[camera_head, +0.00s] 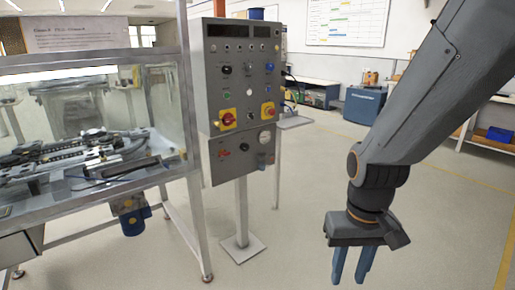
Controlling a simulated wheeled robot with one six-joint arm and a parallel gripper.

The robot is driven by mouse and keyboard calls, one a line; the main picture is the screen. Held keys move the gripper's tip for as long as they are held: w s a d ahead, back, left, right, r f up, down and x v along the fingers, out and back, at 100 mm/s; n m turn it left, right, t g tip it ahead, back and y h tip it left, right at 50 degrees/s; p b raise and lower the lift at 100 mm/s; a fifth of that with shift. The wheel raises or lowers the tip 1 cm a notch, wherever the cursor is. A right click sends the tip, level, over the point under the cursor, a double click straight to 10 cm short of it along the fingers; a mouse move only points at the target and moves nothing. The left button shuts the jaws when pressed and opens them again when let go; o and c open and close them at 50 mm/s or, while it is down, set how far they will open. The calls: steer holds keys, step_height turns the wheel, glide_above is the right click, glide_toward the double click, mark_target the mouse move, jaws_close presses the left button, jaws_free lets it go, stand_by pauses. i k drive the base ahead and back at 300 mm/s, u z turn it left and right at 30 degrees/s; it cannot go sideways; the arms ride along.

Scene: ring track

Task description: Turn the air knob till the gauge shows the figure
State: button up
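A grey control panel (213,75) stands on a post left of centre. On its lower box (225,171) is a small round pale dial (265,137) that looks like the gauge; its figure is too small to read. A dark knob (244,147) and a red control (224,153) sit to its left. I cannot tell which control is the air knob. My gripper (350,268) hangs in free air at the lower right, well away from the panel. Its two blue fingers point down with a gap between them, and nothing shows between them.
A glass-walled machine (90,212) fills the left side, its frame leg close beside the panel. The panel's post ends in a square foot plate (243,248). Bare floor (285,235) lies between the post and my arm. Benches and a blue cabinet (362,105) stand far behind.

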mark_target(244, 146)
steer(key=z, duration=0.25)
steer(key=i, duration=1.25)
steer(key=u, duration=0.35)
